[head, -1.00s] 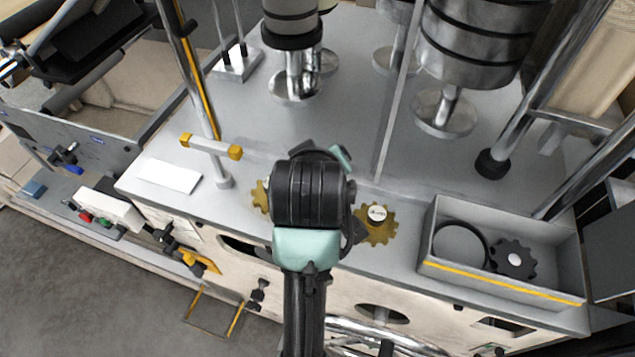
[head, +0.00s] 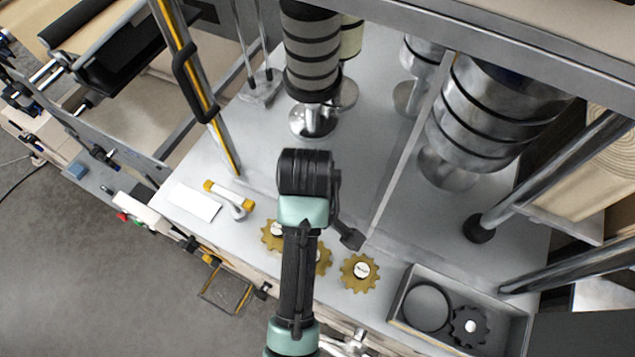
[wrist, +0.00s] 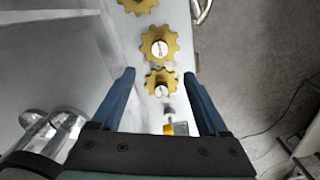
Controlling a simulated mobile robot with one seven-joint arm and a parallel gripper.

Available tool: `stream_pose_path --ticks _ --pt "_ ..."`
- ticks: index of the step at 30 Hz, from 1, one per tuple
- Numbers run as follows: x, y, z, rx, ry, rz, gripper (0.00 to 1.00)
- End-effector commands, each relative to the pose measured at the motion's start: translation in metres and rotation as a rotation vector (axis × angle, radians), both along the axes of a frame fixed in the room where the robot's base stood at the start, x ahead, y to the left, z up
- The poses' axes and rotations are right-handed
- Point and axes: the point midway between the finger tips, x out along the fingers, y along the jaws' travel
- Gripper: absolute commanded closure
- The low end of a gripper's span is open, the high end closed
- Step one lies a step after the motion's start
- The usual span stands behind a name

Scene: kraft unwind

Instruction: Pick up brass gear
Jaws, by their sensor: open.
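Three brass gears lie in a row along the table's front edge. In the head view the left gear (head: 273,233) and the middle gear (head: 322,262) are partly behind my arm; the right gear (head: 360,272) is clear. In the wrist view, the left gear (wrist: 160,83) shows between my open fingertips, the middle gear (wrist: 160,44) lies beyond them, and the right gear (wrist: 137,5) is cut by the top edge. My gripper (wrist: 159,76) is empty, with no visible contact with a gear. In the head view, my arm hides most of it.
An open grey tray (head: 403,294) holding a black ring (head: 426,307) and a dark gear (head: 470,326) stands at the right. A yellow-ended bracket (head: 229,198) and white card (head: 195,202) lie left. Metal posts and rollers (head: 312,50) stand behind; the table between is mostly clear.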

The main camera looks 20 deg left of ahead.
Motion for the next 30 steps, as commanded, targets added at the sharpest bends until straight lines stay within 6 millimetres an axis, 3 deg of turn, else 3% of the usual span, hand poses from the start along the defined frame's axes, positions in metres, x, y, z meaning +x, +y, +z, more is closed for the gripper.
stream_pose_path --ticks 1,7,18,30 --pt "0.000 0.000 -0.015 0.000 0.000 0.000 0.23" --pt "-0.001 -0.001 -0.047 -0.001 0.001 -0.001 0.23" --pt "0.000 -0.001 -0.075 -0.001 0.000 -0.001 0.23" --pt "0.002 -0.004 -0.119 0.001 -0.004 -0.002 0.23"
